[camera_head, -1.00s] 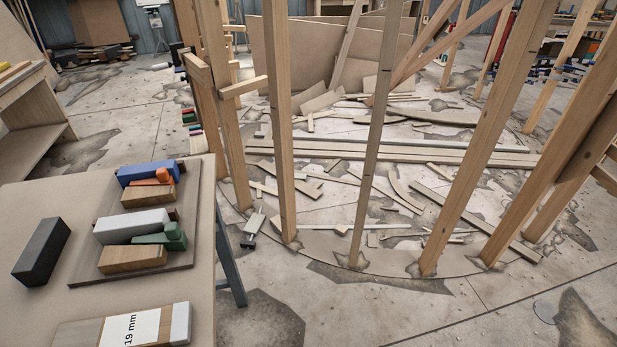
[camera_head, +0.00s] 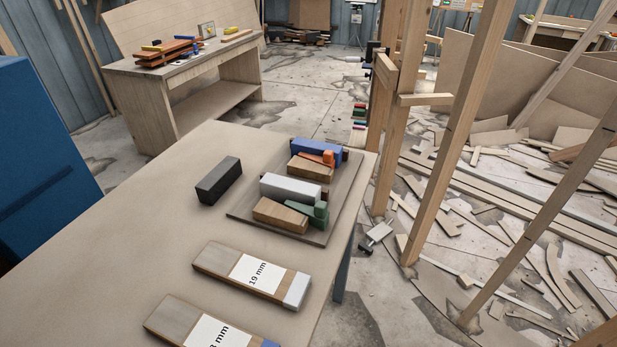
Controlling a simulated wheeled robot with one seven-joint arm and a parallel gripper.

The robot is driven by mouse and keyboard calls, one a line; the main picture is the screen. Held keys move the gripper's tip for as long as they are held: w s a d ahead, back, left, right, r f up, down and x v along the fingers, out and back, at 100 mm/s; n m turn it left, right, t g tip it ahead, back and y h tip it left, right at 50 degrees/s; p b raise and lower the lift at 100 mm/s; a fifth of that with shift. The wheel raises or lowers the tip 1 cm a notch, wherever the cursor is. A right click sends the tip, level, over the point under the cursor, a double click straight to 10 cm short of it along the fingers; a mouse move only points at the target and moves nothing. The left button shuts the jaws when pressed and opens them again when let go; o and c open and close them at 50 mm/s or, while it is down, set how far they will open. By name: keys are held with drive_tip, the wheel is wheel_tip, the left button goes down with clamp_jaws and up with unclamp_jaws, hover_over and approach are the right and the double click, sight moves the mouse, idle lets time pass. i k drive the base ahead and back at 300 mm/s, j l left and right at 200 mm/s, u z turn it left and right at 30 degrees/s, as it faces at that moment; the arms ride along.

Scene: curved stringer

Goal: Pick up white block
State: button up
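The white block (camera_head: 290,188) lies on a thin board (camera_head: 240,214) on the near table, in the head view. A green block (camera_head: 308,209) and a wooden block (camera_head: 279,214) lie close in front of it. A blue block (camera_head: 318,149), an orange piece (camera_head: 328,158) and another wooden block (camera_head: 310,169) lie behind it. A small dark red piece shows at its right end. Neither my arm nor my gripper shows in this view.
A dark grey block (camera_head: 219,180) and two labelled wooden pieces (camera_head: 252,275) (camera_head: 204,326) lie on the table (camera_head: 120,240). The table's left part is bare. Upright timber posts (camera_head: 447,130) stand right of it. A blue cabinet (camera_head: 40,150) stands left, a workbench (camera_head: 190,90) behind.

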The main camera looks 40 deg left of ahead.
sight(278, 188)
drive_tip(key=i+l, duration=0.2)
drive_tip(key=i, duration=0.25)
drive_tip(key=i+l, duration=0.2)
drive_tip(key=i, duration=0.2)
drive_tip(key=i+l, duration=0.15)
drive_tip(key=i, duration=0.3)
drive_tip(key=i+l+u, duration=0.1)
drive_tip(key=u, duration=0.3)
drive_tip(key=i+l+u, duration=0.25)
drive_tip(key=u, duration=0.15)
drive_tip(key=i+l+u, duration=0.2)
drive_tip(key=u, duration=0.2)
